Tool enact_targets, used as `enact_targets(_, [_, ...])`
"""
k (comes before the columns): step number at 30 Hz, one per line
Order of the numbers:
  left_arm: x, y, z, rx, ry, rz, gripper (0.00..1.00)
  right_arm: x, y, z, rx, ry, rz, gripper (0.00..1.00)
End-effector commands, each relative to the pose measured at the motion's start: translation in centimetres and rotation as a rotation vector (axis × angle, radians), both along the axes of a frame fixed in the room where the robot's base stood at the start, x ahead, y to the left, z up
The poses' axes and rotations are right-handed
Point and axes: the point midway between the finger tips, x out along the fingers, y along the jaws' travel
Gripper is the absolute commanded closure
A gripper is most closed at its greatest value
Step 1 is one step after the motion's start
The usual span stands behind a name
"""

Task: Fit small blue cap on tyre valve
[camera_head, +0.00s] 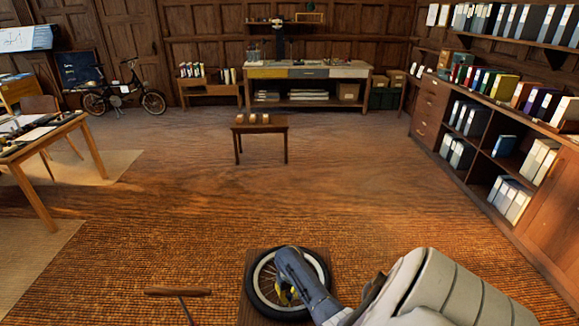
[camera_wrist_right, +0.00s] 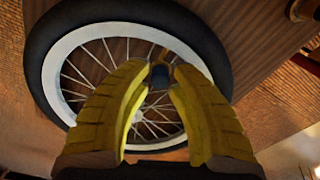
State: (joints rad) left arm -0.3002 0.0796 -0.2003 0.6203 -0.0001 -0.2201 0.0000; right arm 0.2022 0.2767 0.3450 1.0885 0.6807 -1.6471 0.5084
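A spoked wheel with a black tyre (camera_head: 251,287) and pale rim lies flat on a wooden surface (camera_head: 244,317) at the bottom middle of the head view. The tyre (camera_wrist_right: 35,62) also fills much of the right wrist view. My right gripper (camera_head: 286,296) is over the wheel, partly hidden by its own arm. In the right wrist view its yellow fingers (camera_wrist_right: 160,78) close around a small dark blue cap (camera_wrist_right: 159,75), inside the rim's outline. A brownish bit shows just beyond the cap; I cannot tell whether it is the valve. My left gripper is not in view.
A wooden T-handle (camera_head: 178,292) on a thin rod stands left of the wheel. A small table (camera_head: 260,129) with several little items is farther off. A drafting table (camera_head: 45,137) is at the left and shelves (camera_head: 500,150) at the right. The carpet between is clear.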

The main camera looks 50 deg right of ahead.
Motion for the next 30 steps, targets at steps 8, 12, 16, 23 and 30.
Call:
enact_targets(8, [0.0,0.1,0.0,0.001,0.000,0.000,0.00,0.0,0.0,0.0,0.000,0.000,0.000,0.69])
enact_targets(12, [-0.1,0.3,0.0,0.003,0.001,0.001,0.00,0.0,0.0,0.2,0.001,0.000,0.000,0.69])
enact_targets(16, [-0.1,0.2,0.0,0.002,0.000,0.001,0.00,0.1,0.1,1.3,0.000,-0.001,0.002,0.69])
enact_targets(23, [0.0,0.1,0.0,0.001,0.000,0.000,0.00,0.1,0.0,4.9,0.000,-0.004,0.000,0.69])
enact_targets(30, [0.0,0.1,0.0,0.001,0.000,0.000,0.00,0.1,0.1,8.7,0.000,-0.003,0.000,0.69])
